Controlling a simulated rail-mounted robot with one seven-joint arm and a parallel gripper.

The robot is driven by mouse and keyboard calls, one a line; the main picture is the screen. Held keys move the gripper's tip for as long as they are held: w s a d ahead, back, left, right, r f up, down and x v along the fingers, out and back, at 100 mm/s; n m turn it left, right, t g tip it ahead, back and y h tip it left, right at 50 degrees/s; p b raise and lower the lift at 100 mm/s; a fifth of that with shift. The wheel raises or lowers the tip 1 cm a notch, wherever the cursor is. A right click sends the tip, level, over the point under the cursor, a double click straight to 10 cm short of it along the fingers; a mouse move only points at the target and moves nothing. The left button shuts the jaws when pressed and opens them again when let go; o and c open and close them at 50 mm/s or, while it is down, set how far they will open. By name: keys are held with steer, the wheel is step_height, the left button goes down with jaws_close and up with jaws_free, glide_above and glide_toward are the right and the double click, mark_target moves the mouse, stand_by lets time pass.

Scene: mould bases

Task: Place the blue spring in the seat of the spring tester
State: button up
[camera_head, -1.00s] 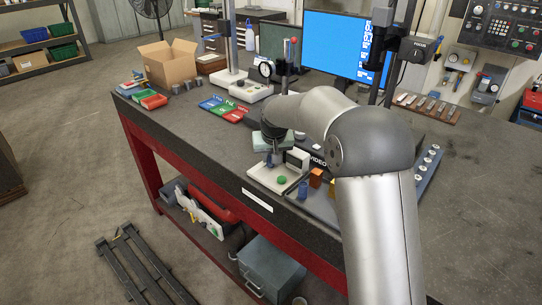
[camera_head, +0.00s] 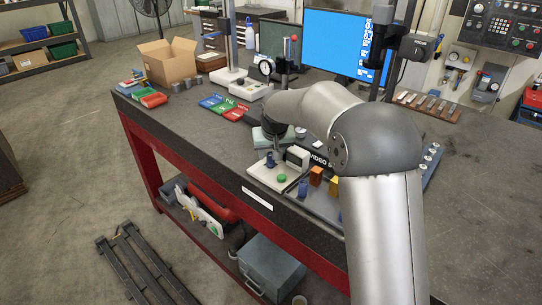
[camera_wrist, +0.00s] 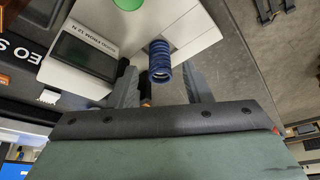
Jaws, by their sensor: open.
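The blue spring (camera_wrist: 160,62) stands on the white base of the spring tester (camera_wrist: 190,22) in the wrist view, its open end towards the camera. In the head view the spring (camera_head: 270,159) shows small and dark on the tester base (camera_head: 262,176). A green button (camera_head: 282,178) and a display box (camera_wrist: 84,52) belong to the tester. My gripper (camera_wrist: 160,88) is open, its fingers apart on either side of the spring's near end, with nothing held. In the head view it is above the spring. The seat under the spring is hidden.
Orange blocks (camera_head: 316,176) and other small parts stand just right of the tester. Green, blue and red trays (camera_head: 222,105) lie further back left. The table's front edge runs close before the tester. A monitor (camera_head: 340,42) stands behind.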

steer(key=a+b+v, duration=0.1)
steer(key=v, duration=0.9)
steer(key=shift+s+d, duration=0.2)
steer(key=shift+d, duration=0.3)
steer(key=s+d+f+g, duration=0.1)
steer(key=s+d+f, duration=0.3)
steer(key=s, duration=0.8)
steer(key=s+d+f+m+g, duration=0.1)
steer(key=s+d+f, duration=0.2)
steer(key=s+d, duration=0.4)
steer(key=s+d+f+m+g+h, duration=0.1)
steer(key=s+d+f, duration=0.3)
steer(key=s, duration=1.3)
steer(key=shift+s+d+f+g, duration=0.15)
steer(key=shift+d+f+g, duration=0.2)
steer(key=shift+d, duration=0.7)
steer(key=shift+r, duration=0.1)
